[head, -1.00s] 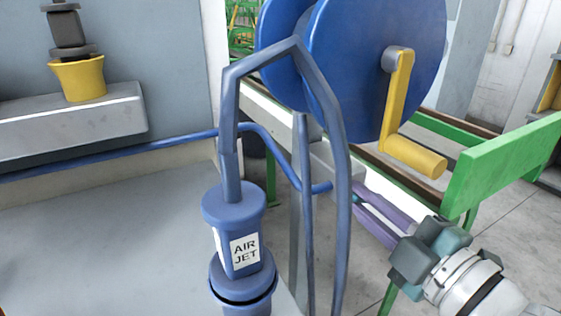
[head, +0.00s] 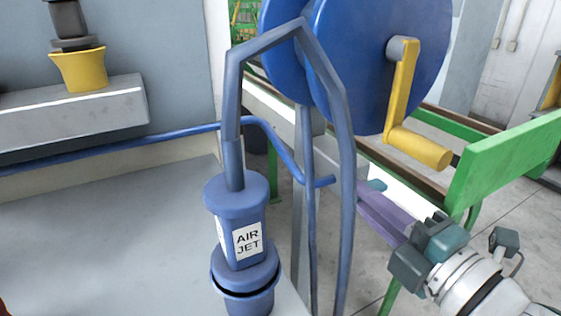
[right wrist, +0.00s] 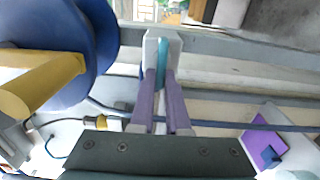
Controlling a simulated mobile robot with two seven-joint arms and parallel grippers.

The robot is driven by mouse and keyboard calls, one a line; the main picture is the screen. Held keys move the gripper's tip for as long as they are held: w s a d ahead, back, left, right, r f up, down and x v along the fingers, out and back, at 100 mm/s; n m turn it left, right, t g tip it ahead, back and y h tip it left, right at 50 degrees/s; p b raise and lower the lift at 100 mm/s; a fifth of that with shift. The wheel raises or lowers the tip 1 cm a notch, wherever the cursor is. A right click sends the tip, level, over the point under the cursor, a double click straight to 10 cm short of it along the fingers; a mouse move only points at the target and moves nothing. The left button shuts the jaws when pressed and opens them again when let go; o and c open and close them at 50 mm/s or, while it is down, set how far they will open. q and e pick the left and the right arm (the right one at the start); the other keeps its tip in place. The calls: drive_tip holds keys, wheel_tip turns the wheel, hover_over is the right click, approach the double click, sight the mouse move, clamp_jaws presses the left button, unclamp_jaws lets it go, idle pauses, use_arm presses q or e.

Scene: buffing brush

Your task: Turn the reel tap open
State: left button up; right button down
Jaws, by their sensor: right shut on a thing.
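The reel tap's teal lever (right wrist: 162,52) sits between the purple fingers of my right gripper (right wrist: 161,78) in the right wrist view. It stands on a pale grey block (right wrist: 176,38). My left gripper is not in view.
The yellow crank (head: 401,90) of the reel hangs just above my right gripper. A green bench frame (head: 500,165) stands at the right. The blue AIR JET nozzle (head: 238,215) rests in its holder at the bench's edge, left of the hose.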

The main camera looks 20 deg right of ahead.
drive_tip(key=shift+d+f, duration=0.2)
drive_tip(key=shift+d, duration=0.05)
drive_tip(key=c, duration=1.2)
unclamp_jaws()
drive_tip(key=o, duration=0.3)
drive_tip(key=shift+d+r, duration=0.1)
drive_tip(key=shift+r, duration=0.05)
drive_tip(key=s, duration=1)
drive_tip(key=shift+d, duration=0.35)
